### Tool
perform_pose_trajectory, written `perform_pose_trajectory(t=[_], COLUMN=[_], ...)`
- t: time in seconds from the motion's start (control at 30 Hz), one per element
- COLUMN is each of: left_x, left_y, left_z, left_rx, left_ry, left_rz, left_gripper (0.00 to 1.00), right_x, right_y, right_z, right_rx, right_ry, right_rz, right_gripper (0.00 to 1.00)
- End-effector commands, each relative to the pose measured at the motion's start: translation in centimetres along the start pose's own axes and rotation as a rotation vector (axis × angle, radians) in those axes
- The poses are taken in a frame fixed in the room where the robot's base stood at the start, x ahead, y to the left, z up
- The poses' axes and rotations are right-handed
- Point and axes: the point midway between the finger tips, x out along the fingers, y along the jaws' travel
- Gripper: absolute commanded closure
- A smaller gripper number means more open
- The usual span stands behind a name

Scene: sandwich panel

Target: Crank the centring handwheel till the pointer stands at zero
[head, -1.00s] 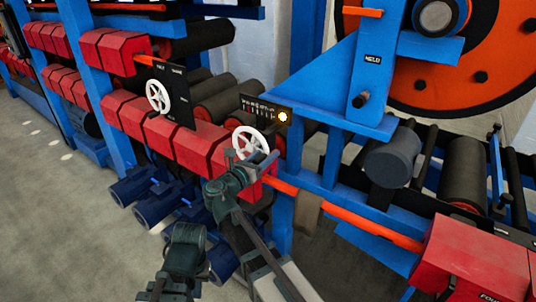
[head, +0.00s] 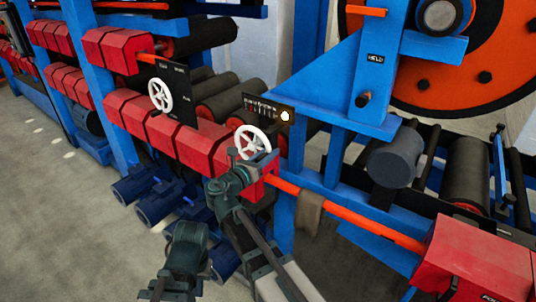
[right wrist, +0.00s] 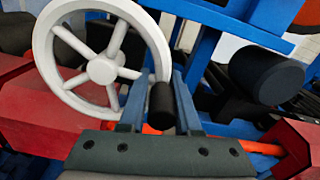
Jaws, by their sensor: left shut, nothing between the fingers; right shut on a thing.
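The white centring handwheel (head: 252,142) stands at the machine's front, just below a dark scale plate (head: 262,106) with white marks and a bright round lamp. The pointer's reading is too small to make out. My right gripper (head: 264,160) is at the wheel's lower right rim. In the right wrist view, its two fingers (right wrist: 160,100) are shut on the black crank knob (right wrist: 162,106) of the white wheel (right wrist: 103,70). My left gripper (head: 157,288) is low in the head view, shut and empty, apart from the machine.
A second white handwheel (head: 160,95) sits on a black panel to the left. Red roller housings (head: 165,135) and blue motors (head: 150,210) line the machine. An orange bar (head: 350,220) runs right to a red box (head: 470,265). The grey floor (head: 60,220) at left is clear.

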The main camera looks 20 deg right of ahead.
Motion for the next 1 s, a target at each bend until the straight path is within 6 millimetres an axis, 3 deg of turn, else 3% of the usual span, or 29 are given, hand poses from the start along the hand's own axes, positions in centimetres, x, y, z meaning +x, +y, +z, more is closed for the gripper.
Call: perform_pose_trajectory(t=[0.7, 1.0], left_x=[0.1, 1.2], left_y=[0.0, 0.1], left_z=[0.0, -0.1], left_rx=[0.0, 0.0], left_ry=[0.0, 0.0], left_rz=[0.0, 0.0], left_gripper=[1.0, 1.0], right_x=[0.0, 0.0], right_y=[-0.4, -0.1], right_z=[-0.2, -1.3], right_rx=[0.006, 0.137], right_ry=[0.004, 0.003], right_rz=[-0.008, -0.009], right_gripper=[1.0, 1.0])
